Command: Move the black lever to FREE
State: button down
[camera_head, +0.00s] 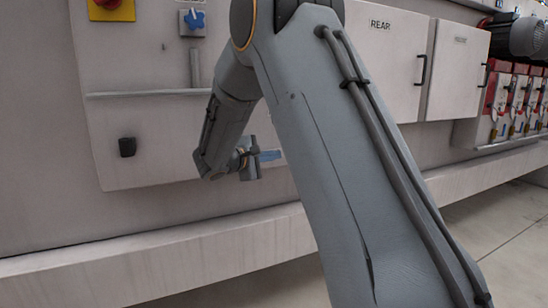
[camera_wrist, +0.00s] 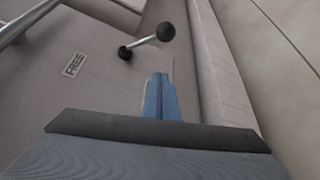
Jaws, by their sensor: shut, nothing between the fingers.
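In the wrist view the black lever (camera_wrist: 146,41) stands out from the grey panel, with a round black knob at its outer end and a dark pivot at the other. A FREE label (camera_wrist: 74,64) is on the panel to the left of the pivot. My gripper (camera_wrist: 160,80) is shut and empty, its blue fingers together, below and apart from the lever. In the head view my gripper (camera_head: 270,155) is low by the panel's right part. The lever is not visible there, hidden behind my arm.
In the head view a horizontal rail (camera_head: 140,94) crosses the panel. A blue-handled switch (camera_head: 193,20) and a small black block (camera_head: 127,147) are on the same panel. A pale ledge (camera_head: 150,262) runs below. White cabinets, one marked REAR (camera_head: 385,60), stand to the right.

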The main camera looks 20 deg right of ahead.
jog(key=d, duration=0.6)
jog(key=shift+s+d+b, duration=0.15)
jog(key=shift+d+b, duration=0.15)
jog(key=shift+d, duration=0.1)
jog(key=shift+r, duration=0.15)
